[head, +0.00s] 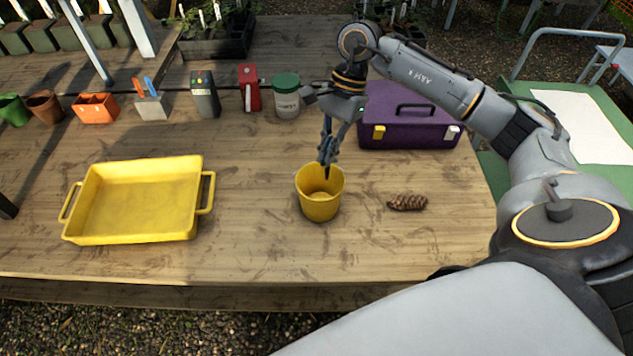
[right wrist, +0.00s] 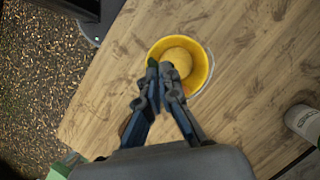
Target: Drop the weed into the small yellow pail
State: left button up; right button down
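The small yellow pail (head: 320,205) stands upright on the wooden table, left of a pine cone. My right gripper (head: 328,158) points down over the pail, its fingertips at the mouth. In the right wrist view, the fingertips (right wrist: 160,72) are close together over the pail (right wrist: 204,62). A small green bit (right wrist: 153,62), seemingly part of the weed, shows at the fingertips; the fingers hide most of it. No weed shows on the visible pail floor. My left gripper is not in view.
A yellow tray (head: 135,232) lies at the left. A purple toolbox (head: 410,135) stands behind the pail and the pine cone (head: 407,202) lies to its right. A green-lidded jar (head: 286,100) and an orange pot (head: 96,109) stand along the back. The table front is clear.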

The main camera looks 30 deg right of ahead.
aim_at(327, 169)
jog(key=shift+s+f, duration=0.1)
jog(key=shift+f, duration=0.4)
notch_tip(327, 169, down, 4)
jog(key=shift+r+b, duration=0.15)
jog(key=shift+b, duration=0.65)
jog(key=shift+f, duration=0.4)
jog(key=c, duration=1.4)
grip_release()
jog(key=shift+c, duration=0.2)
jog(key=shift+r, duration=0.1)
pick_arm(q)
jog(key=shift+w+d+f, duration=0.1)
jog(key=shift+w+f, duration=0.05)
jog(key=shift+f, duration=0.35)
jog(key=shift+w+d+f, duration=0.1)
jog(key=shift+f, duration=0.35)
pick_arm(e)
jog(key=v, duration=1.2)
